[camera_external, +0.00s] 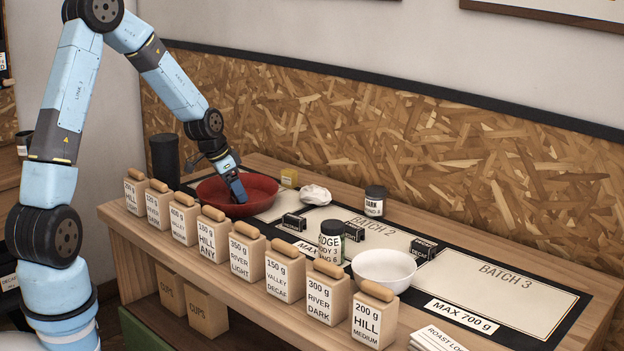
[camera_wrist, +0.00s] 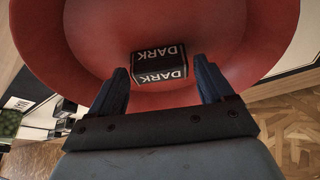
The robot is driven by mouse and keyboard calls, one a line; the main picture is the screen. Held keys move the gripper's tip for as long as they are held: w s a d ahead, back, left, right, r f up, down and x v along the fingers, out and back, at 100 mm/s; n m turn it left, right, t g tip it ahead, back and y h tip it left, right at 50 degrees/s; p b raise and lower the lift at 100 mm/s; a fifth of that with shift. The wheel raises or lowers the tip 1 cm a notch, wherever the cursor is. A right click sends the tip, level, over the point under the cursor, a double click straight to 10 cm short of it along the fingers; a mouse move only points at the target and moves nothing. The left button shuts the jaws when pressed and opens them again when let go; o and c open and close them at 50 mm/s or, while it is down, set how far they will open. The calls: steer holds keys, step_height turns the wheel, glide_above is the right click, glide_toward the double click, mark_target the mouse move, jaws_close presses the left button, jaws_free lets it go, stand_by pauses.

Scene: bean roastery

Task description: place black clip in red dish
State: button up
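The red dish (camera_external: 265,197) sits at the left end of the counter. My gripper (camera_external: 240,198) points down into it. In the wrist view, a black clip (camera_wrist: 158,66) labelled DARK lies inside the red dish (camera_wrist: 95,70). My gripper's two dark fingers (camera_wrist: 163,80) are spread apart, one on either side of the clip, with visible gaps, so the gripper is open and empty. The dish wall and my gripper hide this clip in the external view. Other black clips (camera_external: 291,222), (camera_external: 354,231), (camera_external: 425,249) stand on the counter to the right.
A row of labelled wooden-topped bags (camera_external: 213,236) lines the front edge. A white bowl (camera_external: 384,268), a jar (camera_external: 331,242), another jar (camera_external: 375,201) and a crumpled white cloth (camera_external: 315,194) are on the counter. A black canister (camera_external: 165,160) stands behind left. The BATCH 3 area (camera_external: 505,290) is clear.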

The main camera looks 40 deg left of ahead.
steer(key=shift+o, duration=0.7)
steer(key=shift+r, duration=0.2)
steer(key=v, duration=1.1)
steer(key=s+d+r+n+y, duration=0.1)
steer(key=s+d+r, duration=0.2)
steer(key=s+r, duration=0.4)
steer(key=s+d+r+n+y, duration=0.1)
steer(key=s+d+r, duration=0.35)
steer(key=s, duration=0.45)
steer(key=s+r+n, duration=0.1)
steer(key=s+r, duration=0.1)
steer(key=s, duration=0.6)
steer(key=s+r+n+t, duration=0.1)
steer(key=s+r, duration=0.1)
steer(key=s, duration=0.6)
steer(key=shift+r+n+t, duration=0.3)
